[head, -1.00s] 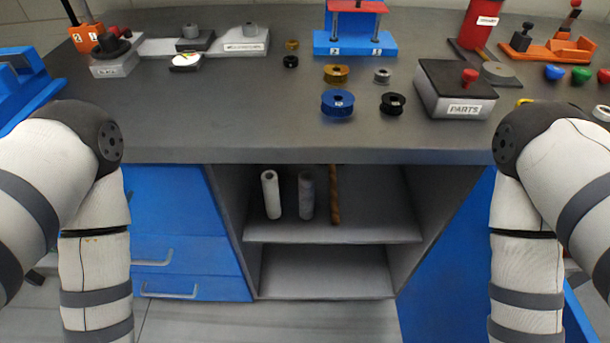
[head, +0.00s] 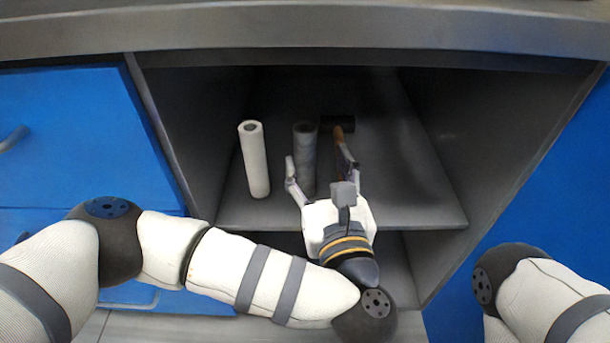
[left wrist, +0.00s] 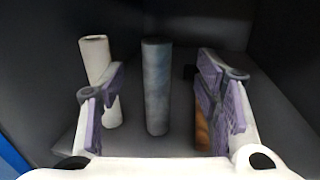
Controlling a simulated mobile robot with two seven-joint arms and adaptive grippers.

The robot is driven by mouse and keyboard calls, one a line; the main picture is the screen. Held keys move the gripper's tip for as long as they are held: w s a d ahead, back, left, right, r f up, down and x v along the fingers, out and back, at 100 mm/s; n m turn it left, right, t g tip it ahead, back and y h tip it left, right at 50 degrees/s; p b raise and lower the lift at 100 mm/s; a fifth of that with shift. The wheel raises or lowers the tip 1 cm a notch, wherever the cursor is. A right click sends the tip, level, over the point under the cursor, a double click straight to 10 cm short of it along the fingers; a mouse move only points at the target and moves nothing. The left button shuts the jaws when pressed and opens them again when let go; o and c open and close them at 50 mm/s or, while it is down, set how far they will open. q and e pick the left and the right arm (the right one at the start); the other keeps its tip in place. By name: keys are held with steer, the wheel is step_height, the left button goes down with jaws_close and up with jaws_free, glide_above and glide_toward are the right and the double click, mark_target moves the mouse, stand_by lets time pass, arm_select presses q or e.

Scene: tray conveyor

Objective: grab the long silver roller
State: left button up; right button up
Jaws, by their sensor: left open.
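The long silver roller (head: 305,150) is the grey, mottled one, standing upright in the middle of the upper shelf. In the left wrist view the silver roller (left wrist: 156,90) stands between my spread fingers, apart from both. My left gripper (head: 318,164) reaches into the cupboard at shelf height. Its fingers are open and empty, in front of the silver roller; in the left wrist view the gripper (left wrist: 162,82) has purple-grey finger pads. My right gripper is out of view.
A white roller (head: 254,160) stands left of the silver one. A brown roller (head: 338,136) is on the right, partly hidden by my right-hand finger. Cupboard walls flank the shelf (head: 420,205), and the bench top (head: 300,27) overhangs it. The shelf's right side is clear.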

mark_target(307, 139)
arm_select(q)
steer(key=w, duration=0.2)
steer(key=w+a+b, duration=0.1)
steer(key=w, duration=0.2)
steer(key=w+a+b, duration=0.1)
steer(key=w, duration=0.2)
steer(key=shift+w+f, duration=0.15)
steer(key=shift+w, duration=0.45)
jaws_close()
